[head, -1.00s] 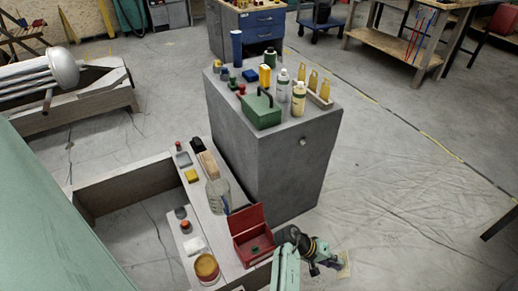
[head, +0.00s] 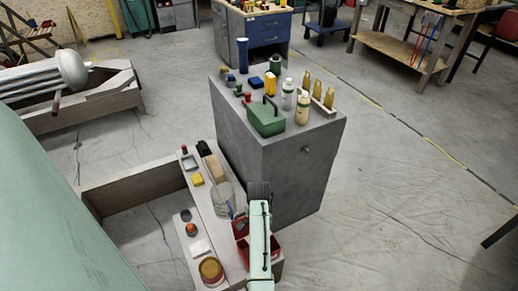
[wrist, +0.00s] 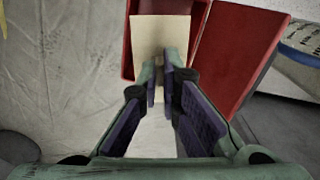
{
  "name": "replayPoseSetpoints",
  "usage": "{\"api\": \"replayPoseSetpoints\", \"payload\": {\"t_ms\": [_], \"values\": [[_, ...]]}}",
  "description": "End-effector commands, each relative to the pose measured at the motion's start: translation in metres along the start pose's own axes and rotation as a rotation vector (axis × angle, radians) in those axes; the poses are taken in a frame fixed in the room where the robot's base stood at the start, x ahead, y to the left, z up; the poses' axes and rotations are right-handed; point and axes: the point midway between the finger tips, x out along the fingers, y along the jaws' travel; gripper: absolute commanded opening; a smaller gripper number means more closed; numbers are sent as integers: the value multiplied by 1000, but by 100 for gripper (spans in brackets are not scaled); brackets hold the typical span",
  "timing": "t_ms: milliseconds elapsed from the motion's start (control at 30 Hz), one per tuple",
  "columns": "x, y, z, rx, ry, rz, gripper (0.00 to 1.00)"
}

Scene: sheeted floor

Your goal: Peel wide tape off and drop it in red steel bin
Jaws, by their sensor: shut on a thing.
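My gripper (wrist: 165,85) is shut on a wide, cream-coloured strip of tape (wrist: 160,38), gripped between its dark pads. The strip shows above and below the fingertips in the wrist view. It hangs over the red steel bin (wrist: 128,50), whose walls show around its upper end. The bin's open red lid (wrist: 232,55) tilts out to the right. In the head view my arm covers much of the red bin (head: 241,228), and the fingertips and tape are hidden. I cannot tell whether the tape touches the bin.
The bin sits on a narrow ledge beside a clear bottle (head: 224,198) and an orange-brown tin (head: 211,270). A tall grey cabinet (head: 280,175) stands just behind, with a green box (head: 266,118) and bottles on top. Open floor lies to the right.

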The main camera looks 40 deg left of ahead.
Motion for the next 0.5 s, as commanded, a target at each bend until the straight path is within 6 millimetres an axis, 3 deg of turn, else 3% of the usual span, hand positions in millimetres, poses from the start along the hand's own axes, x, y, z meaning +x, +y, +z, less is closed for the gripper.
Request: {"api": "replayPoseSetpoints", "payload": {"t_ms": [267, 500], "values": [[15, 0, 0, -1, 0, 1, 0], [46, 0, 0, -2, 1, -1, 0]]}}
